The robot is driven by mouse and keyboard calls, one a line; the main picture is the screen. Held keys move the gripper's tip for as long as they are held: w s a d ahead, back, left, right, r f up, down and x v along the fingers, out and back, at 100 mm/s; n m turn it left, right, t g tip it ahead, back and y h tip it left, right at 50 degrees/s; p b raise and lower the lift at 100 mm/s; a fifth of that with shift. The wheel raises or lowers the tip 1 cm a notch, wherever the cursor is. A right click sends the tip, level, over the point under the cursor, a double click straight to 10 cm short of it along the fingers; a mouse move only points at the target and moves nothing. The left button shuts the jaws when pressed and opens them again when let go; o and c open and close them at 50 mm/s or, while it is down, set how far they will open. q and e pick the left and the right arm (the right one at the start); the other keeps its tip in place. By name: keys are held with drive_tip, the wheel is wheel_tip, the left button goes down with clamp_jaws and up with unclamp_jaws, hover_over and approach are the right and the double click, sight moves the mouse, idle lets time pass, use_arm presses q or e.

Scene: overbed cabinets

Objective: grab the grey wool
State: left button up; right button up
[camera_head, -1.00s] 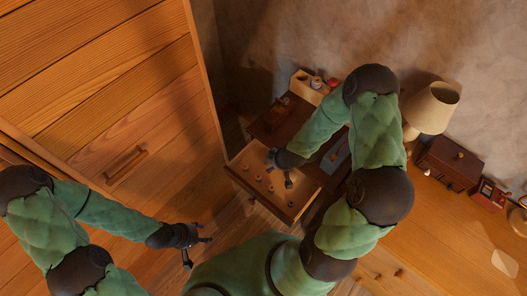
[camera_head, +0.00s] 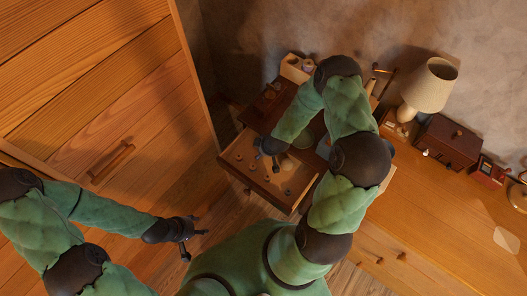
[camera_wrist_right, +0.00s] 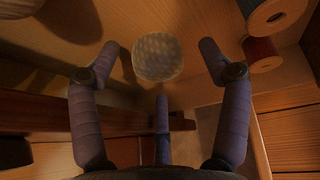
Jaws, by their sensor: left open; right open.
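The wool is a pale, round, knitted-looking ball (camera_wrist_right: 158,57), greyish-beige in this warm light, lying on the wooden drawer floor in the right wrist view. My right gripper (camera_wrist_right: 157,54) is open, its two outer fingers on either side of the ball with gaps showing. A third finger points at it from below. I cannot tell the exact height of the fingers above the floor. In the head view my right gripper (camera_head: 271,160) is over the open drawer (camera_head: 291,205), partly hidden by my arm. My left gripper (camera_head: 192,233) is open and empty over the floor.
Thread spools, one grey-topped (camera_wrist_right: 272,12) and one red (camera_wrist_right: 262,52), lie right of the ball. Several small items sit in the drawer. A lamp (camera_head: 430,85) and a dark box (camera_head: 448,143) stand on the desk. A wooden cabinet (camera_head: 110,100) is at the left.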

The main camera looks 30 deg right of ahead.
drive_tip(key=shift+w+f, duration=0.15)
drive_tip(key=shift+f, duration=0.2)
drive_tip(key=c, duration=1)
drive_tip(key=shift+o, duration=0.2)
drive_tip(key=shift+r, duration=0.1)
